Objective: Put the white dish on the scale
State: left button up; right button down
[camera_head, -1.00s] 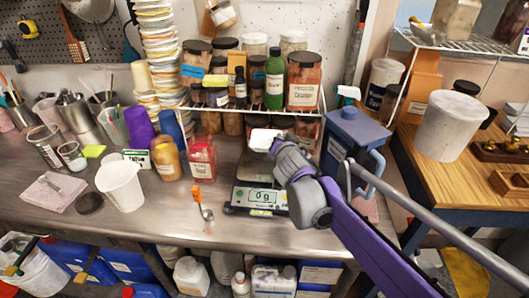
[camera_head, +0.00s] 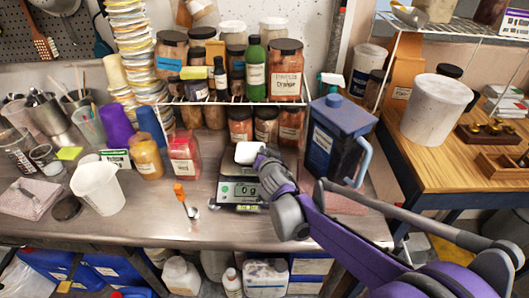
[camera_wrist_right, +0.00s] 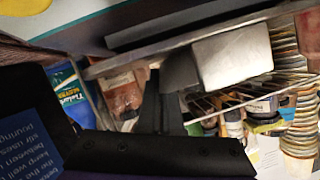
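The small white dish (camera_head: 247,153) is at the fingertips of my right gripper (camera_head: 262,158), which looks shut on its right edge. In the head view the dish overlaps the back part of the black scale (camera_head: 225,203), behind its green display, which reads 0 g. I cannot tell how small the gap under the dish is. In the right wrist view the dish (camera_wrist_right: 230,57) shows as a pale block beside the dark finger. The gripper and dish hide part of the scale's top. My left gripper is not in view.
A wire rack of labelled jars (camera_head: 285,70) stands behind the scale. An orange-handled tool (camera_head: 182,200) lies left of the scale. A white beaker (camera_head: 98,187) stands farther left.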

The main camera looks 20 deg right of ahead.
jog(key=shift+f, duration=0.1)
jog(key=c, duration=1.1)
grip_release()
